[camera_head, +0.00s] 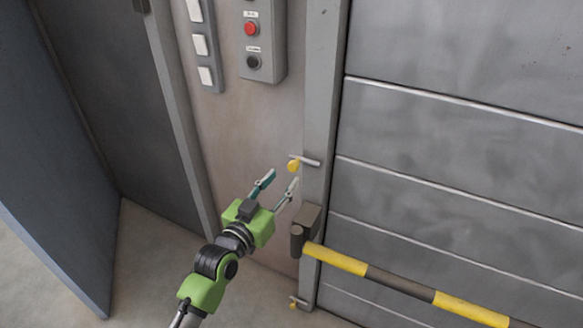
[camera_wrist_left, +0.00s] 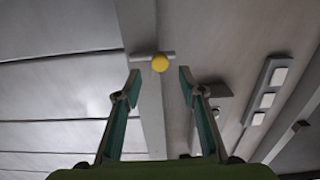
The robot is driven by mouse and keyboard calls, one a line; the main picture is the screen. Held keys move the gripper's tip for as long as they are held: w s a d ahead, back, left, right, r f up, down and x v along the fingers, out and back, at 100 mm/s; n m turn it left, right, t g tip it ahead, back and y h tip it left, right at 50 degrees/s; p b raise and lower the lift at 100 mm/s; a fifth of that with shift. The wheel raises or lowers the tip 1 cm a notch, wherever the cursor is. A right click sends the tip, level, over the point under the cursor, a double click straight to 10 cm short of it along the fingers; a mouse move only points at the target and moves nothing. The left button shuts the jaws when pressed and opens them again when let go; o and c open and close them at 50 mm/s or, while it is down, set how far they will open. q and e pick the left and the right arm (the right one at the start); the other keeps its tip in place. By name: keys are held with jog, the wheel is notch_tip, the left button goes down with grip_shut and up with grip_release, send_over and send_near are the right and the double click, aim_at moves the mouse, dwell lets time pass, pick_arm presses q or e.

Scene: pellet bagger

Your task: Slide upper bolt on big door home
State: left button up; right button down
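The upper bolt is a short grey bar (camera_head: 310,161) with a round yellow knob (camera_head: 293,165), on the grey frame post (camera_head: 322,100) at the left edge of the big door (camera_head: 450,140). The knob sits at the bar's end away from the door panels. In the left wrist view the yellow knob (camera_wrist_left: 159,63) shows just beyond the fingertips, between them. My left gripper (camera_head: 282,179) is open and empty, its fingers pointing at the knob from below left. It also shows open in the left wrist view (camera_wrist_left: 158,74). My right gripper is not in view.
A lower yellow-knobbed bolt (camera_head: 293,304) sits near the floor. A yellow and black barrier bar (camera_head: 400,283) crosses the door from a grey bracket (camera_head: 305,228). A button box (camera_head: 262,42) and white switches (camera_head: 200,44) are on the wall above. A blue-grey panel (camera_head: 45,150) stands left.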

aim_at(292, 168)
pick_arm(q)
jog(key=x, duration=0.6)
jog(key=shift+w, duration=0.2)
jog(key=shift+d, duration=0.1)
grip_shut()
